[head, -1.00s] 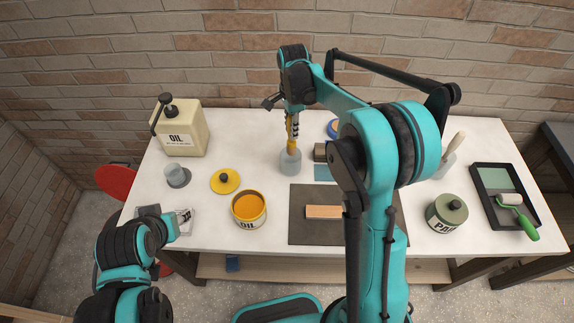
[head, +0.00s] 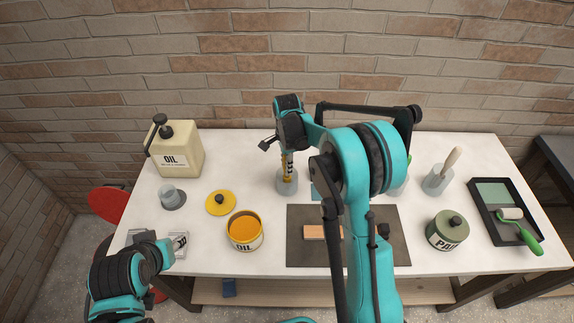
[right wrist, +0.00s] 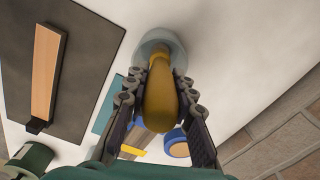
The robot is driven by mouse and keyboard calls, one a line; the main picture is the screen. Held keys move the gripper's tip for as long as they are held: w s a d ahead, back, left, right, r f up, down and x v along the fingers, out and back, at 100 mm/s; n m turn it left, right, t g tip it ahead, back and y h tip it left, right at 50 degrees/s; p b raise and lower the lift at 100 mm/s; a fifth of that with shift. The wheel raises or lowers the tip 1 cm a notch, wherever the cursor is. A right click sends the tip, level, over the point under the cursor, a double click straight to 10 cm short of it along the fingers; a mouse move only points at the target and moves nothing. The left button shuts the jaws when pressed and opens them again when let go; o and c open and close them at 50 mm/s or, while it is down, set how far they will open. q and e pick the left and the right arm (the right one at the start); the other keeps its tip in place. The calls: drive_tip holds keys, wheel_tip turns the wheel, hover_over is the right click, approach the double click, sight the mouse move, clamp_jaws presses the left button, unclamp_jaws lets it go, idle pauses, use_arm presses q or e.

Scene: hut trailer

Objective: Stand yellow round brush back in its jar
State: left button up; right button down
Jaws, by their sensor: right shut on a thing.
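The yellow round brush (head: 287,172) is upright in my right gripper (head: 287,158). Its lower end is down inside the clear grey-blue jar (head: 287,187), which stands on the table behind the dark mat. In the right wrist view, the fingers of the right gripper (right wrist: 158,85) are shut on the yellow handle (right wrist: 160,100), and the brush runs into the mouth of the jar (right wrist: 173,49). Whether the brush touches the jar's bottom is hidden. My left gripper (head: 180,242) is over the table's front left, away from the brush; its jaw opening is unclear.
Right are a green paint tin (head: 447,230), another brush jar (head: 436,184) and a roller tray (head: 498,205). The dark mat (head: 375,250) holds a wooden block (head: 315,232).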

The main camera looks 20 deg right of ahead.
drive_tip(key=shift+f, duration=0.1)
drive_tip(key=c, duration=1.3)
unclamp_jaws()
